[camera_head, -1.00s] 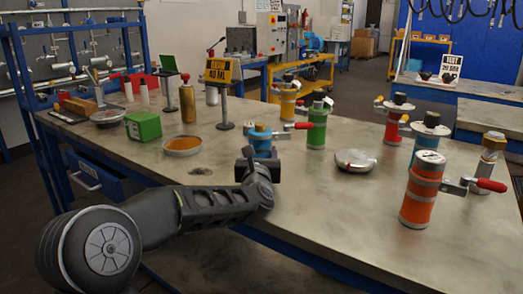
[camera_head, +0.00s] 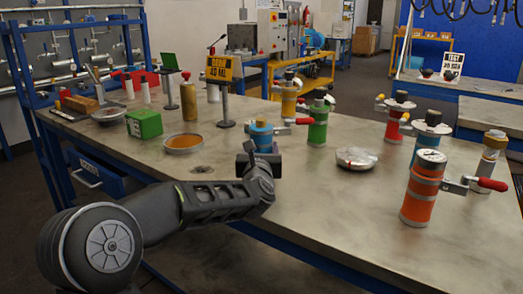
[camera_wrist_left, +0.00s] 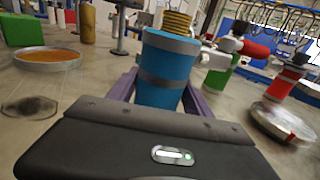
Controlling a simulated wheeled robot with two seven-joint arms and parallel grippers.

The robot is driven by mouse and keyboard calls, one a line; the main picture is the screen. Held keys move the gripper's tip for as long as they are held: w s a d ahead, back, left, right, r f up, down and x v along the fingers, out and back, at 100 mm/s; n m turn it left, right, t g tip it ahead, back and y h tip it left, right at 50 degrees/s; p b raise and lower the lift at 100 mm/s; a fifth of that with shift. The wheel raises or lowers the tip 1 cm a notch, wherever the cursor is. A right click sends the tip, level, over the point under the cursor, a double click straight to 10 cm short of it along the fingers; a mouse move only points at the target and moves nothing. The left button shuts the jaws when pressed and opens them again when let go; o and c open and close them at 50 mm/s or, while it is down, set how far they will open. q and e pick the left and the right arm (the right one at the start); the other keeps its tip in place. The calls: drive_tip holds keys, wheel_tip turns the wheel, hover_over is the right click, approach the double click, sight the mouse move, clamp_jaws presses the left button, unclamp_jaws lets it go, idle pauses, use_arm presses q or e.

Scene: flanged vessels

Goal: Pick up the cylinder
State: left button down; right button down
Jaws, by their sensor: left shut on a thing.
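A blue cylinder (camera_head: 261,136) with grey bands stands upright at my left gripper (camera_head: 261,155), near the table's front edge. In the left wrist view the blue cylinder (camera_wrist_left: 167,68) sits between the purple fingers of the left gripper (camera_wrist_left: 160,93), which is shut on it. Its lower end is hidden by the gripper, so I cannot tell whether it touches the table. An orange cylinder (camera_head: 422,190) with grey bands stands at the right. Green (camera_head: 317,130), yellow (camera_head: 289,101) and red (camera_head: 395,127) vessels stand behind. My right gripper is not in view.
A round metal lid (camera_head: 356,158) lies right of the gripper. A dish of orange material (camera_head: 184,144), a green box (camera_head: 144,124) and a sign on a stand (camera_head: 219,69) are at the left. The tabletop (camera_head: 320,205) is clear in front.

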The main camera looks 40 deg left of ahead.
sight(261, 119)
use_arm(q)
wheel_tip(261, 119, up, 10)
drive_tip(key=p, duration=0.2)
drive_tip(key=shift+f+p, duration=0.25)
drive_tip(key=shift+p, duration=0.1)
idle(0.4)
